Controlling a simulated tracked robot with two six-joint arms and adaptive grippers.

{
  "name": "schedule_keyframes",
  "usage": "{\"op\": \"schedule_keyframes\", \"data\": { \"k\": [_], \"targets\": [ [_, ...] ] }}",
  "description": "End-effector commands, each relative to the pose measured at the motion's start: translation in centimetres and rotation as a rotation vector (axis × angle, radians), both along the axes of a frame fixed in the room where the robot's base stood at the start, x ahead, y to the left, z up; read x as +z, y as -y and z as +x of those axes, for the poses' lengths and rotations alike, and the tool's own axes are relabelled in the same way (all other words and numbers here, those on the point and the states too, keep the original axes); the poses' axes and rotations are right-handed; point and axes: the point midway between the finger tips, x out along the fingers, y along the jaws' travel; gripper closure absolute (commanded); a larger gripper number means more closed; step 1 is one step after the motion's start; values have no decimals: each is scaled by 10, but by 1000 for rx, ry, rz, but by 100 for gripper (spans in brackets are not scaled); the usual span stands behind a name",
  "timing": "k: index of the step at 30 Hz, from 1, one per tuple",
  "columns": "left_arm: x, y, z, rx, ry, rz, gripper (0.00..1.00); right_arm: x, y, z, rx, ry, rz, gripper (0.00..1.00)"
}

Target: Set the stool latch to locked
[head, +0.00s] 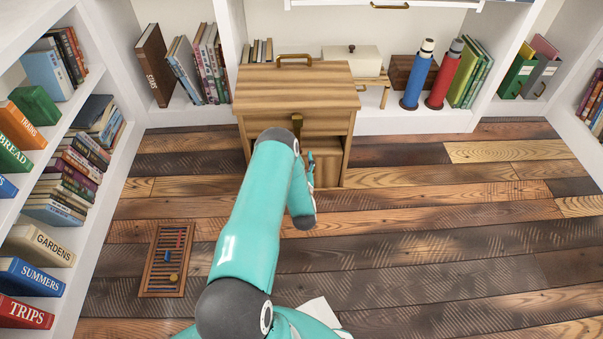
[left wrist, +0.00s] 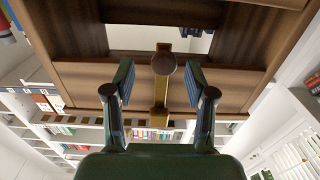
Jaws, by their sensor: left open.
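The wooden stool (head: 297,85) is a striped box-like piece with a handle on top and an open compartment in its front; its wood also fills the upper left wrist view (left wrist: 75,80). My left gripper (left wrist: 160,82) is open, with one finger on each side of the latch and visible gaps to both. In the head view it is mostly hidden behind my arm (head: 310,165).
Bookshelves stand on the left and right. A blue cylinder (head: 417,80) and a red cylinder (head: 444,82) stand on the back shelf, right of the stool. A slatted wooden tray (head: 150,275) lies on the floor at left. The plank floor at right is clear.

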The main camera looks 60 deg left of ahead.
Motion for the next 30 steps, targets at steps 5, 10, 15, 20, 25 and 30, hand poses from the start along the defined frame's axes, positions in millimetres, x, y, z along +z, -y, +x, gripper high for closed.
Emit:
{"op": "schedule_keyframes", "data": {
  "k": [5,10,15,20,25,30],
  "targets": [
    [-2,35,-15,-3,-2,-4,45,0,0,0,0,0,0,61],
    [-2,61,-27,-3,-2,-4,45,0,0,0,0,0,0,61],
    [-1,73,-34,-1,-1,-3,45,0,0,0,0,0,0,61],
    [0,75,-35,-1,0,-1,45,0,0,0,0,0,0,61],
    [0,75,-34,-1,-1,-2,45,-1,0,0,0,0,0,61],
    [-1,75,-34,-1,-1,-2,45,-1,0,0,0,0,0,61]
  ]
}}
